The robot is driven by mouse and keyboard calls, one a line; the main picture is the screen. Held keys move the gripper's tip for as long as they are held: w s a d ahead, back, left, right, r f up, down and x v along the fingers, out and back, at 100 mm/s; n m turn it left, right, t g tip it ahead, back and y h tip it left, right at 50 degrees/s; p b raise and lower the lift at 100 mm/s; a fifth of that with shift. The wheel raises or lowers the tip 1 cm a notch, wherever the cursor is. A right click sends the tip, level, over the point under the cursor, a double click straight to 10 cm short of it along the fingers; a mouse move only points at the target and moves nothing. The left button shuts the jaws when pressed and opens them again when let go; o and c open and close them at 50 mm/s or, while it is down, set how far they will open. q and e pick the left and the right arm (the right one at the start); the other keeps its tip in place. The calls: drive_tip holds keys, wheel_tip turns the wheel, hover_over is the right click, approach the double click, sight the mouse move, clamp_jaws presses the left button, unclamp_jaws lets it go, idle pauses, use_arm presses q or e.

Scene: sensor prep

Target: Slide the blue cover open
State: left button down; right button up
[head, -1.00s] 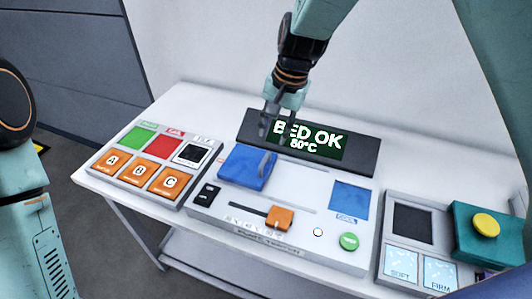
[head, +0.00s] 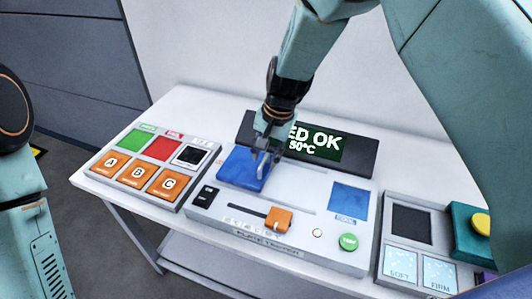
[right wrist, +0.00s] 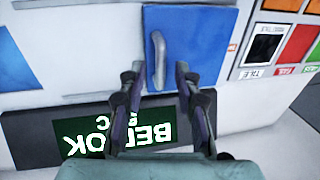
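The blue cover (head: 238,167) lies at the left of the grey console's upper slot, left of a thin rail line. Its grey handle (right wrist: 158,57) stands up from it. My right gripper (head: 266,152) is over the cover from the display side. In the right wrist view my right gripper (right wrist: 160,78) has its two fingers apart, with the handle just beyond and roughly between the tips. I cannot tell whether a finger touches it. The cover also fills the top of that view (right wrist: 210,40). My left arm shows at the left edge; its gripper is out of frame.
The "BED OK 50°C" display (head: 330,143) stands behind the cover. An orange slider (head: 278,219) and a green button (head: 348,242) are in front. Orange A, B, C tiles (head: 137,176) lie left. A teal box with a yellow button (head: 481,224) stands right.

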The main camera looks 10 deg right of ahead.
drive_tip(key=shift+w+d, duration=0.1)
drive_tip(key=c, duration=0.3)
clamp_jaws()
drive_tip(key=s+d+p, duration=0.1)
drive_tip(key=s+d, duration=0.1)
drive_tip(key=d, duration=0.1)
drive_tip(key=s+d+p, duration=0.2)
drive_tip(key=s+d, duration=0.1)
drive_tip(key=d, duration=0.1)
drive_tip(key=s+d+p, duration=0.2)
drive_tip(key=d, duration=0.2)
drive_tip(key=shift+s+r, duration=0.15)
drive_tip(key=shift+r, duration=0.05)
drive_tip(key=shift+s+d+p, duration=0.15)
drive_tip(key=shift+d+p, duration=0.05)
drive_tip(key=shift+p, duration=0.2)
drive_tip(key=shift+d+f, duration=0.1)
drive_tip(key=shift+f, duration=0.05)
